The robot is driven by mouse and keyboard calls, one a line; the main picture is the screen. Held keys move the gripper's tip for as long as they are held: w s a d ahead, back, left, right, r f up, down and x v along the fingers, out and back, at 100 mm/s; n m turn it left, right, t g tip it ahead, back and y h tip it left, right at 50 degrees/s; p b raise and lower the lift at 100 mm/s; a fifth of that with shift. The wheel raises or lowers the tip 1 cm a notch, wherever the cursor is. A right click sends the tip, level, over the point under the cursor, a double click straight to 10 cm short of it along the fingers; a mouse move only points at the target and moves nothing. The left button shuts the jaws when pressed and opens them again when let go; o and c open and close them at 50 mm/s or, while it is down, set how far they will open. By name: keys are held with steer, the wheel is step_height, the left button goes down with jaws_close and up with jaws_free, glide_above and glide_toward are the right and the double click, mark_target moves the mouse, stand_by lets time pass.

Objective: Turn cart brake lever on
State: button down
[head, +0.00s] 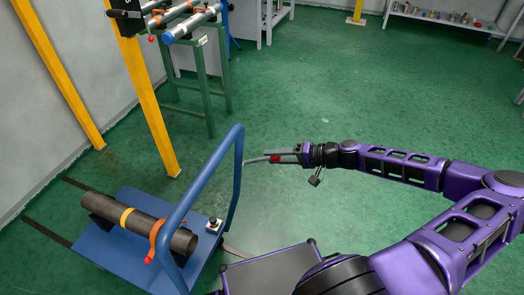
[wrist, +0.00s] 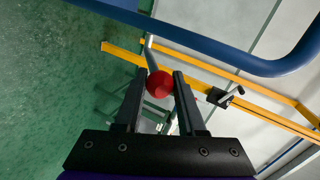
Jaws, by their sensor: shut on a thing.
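The blue cart (head: 118,262) stands at the lower left in the head view, with its blue push handle (head: 236,170) rising on its right side. The brake lever is a grey rod with a red ball knob (wrist: 160,84). In the head view the red knob (head: 275,159) shows just right of the handle, the rod reaching left toward it. My gripper (wrist: 160,86) has its two black fingers on either side of the knob and is shut on it. In the head view my gripper (head: 277,157) is level with the handle's upper right side. The lever's pivot cannot be made out.
A dark pipe (head: 135,222) with yellow and orange bands lies on the cart. A small box with a black knob (head: 213,224) sits beside it. Yellow posts (head: 146,95) and a green vise stand (head: 202,80) are behind. Green floor is free at centre right.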

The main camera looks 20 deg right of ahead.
steer(key=shift+s+d+f+t+y, duration=0.2)
steer(key=shift+f+t+y, duration=0.35)
steer(key=shift+f, duration=0.3)
steer(key=shift+s+d+f+t+y, duration=0.15)
steer(key=shift+d+f+t+y, duration=0.15)
steer(key=shift+f+y, duration=0.45)
steer(key=shift+s+d+f+t+y, duration=0.2)
steer(key=shift+f+t+y, duration=0.3)
steer(key=shift+f, duration=0.4)
steer(key=c, duration=0.5)
jaws_free()
steer(key=v, duration=1.7)
steer(key=shift+d, duration=0.2)
steer(key=shift+a, duration=0.1)
